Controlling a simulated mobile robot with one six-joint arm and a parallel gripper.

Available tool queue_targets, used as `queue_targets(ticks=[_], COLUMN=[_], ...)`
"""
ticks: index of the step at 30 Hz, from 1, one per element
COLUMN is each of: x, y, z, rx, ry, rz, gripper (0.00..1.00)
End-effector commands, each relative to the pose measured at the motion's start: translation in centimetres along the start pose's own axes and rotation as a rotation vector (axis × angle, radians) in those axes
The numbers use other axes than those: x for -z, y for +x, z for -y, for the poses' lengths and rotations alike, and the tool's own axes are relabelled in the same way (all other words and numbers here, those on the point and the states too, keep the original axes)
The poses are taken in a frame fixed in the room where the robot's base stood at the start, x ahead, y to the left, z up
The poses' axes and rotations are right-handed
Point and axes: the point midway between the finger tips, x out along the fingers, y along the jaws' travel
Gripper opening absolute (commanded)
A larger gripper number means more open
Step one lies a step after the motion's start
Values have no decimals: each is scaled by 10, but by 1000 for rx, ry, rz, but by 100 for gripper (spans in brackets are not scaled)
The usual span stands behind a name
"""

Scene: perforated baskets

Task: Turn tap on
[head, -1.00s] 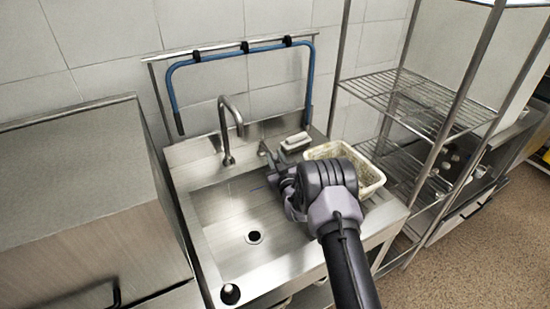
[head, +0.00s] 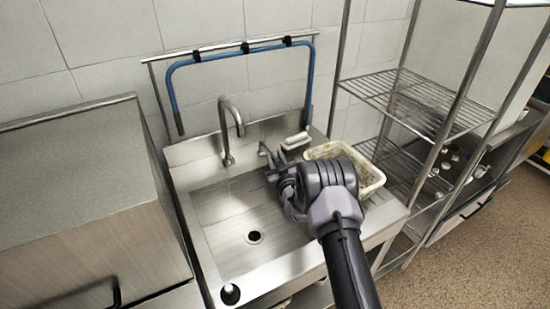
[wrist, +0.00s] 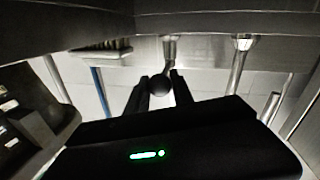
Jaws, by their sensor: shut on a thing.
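The metal tap (head: 226,122) has a tall curved spout over the sink (head: 215,215). Its spout also shows in the wrist view (wrist: 238,62). The tap's lever stands right of the spout; in the wrist view its dark round knob (wrist: 158,84) sits between my fingers on a metal stem. My gripper (head: 270,165) is at the lever, right of the spout, above the back right of the sink. In the wrist view my gripper (wrist: 156,92) is shut on the knob. My own wrist partly hides the contact in the head view. No water is visible.
A soap-like white item (head: 296,141) sits on the back ledge. A dirty cream basket (head: 368,188) stands right of my wrist. A blue hose (head: 240,52) hangs on a rail behind. A wire shelf rack (head: 425,105) is at the right, a steel cabinet (head: 85,180) at the left.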

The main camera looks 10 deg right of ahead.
Motion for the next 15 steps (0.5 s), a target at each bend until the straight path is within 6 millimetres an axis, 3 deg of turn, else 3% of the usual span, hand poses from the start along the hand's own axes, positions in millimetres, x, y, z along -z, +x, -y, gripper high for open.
queue_targets(ticks=[15], x=[-4], y=[4], z=[-13], rx=[115], ry=[-1], rz=[-25], gripper=[0])
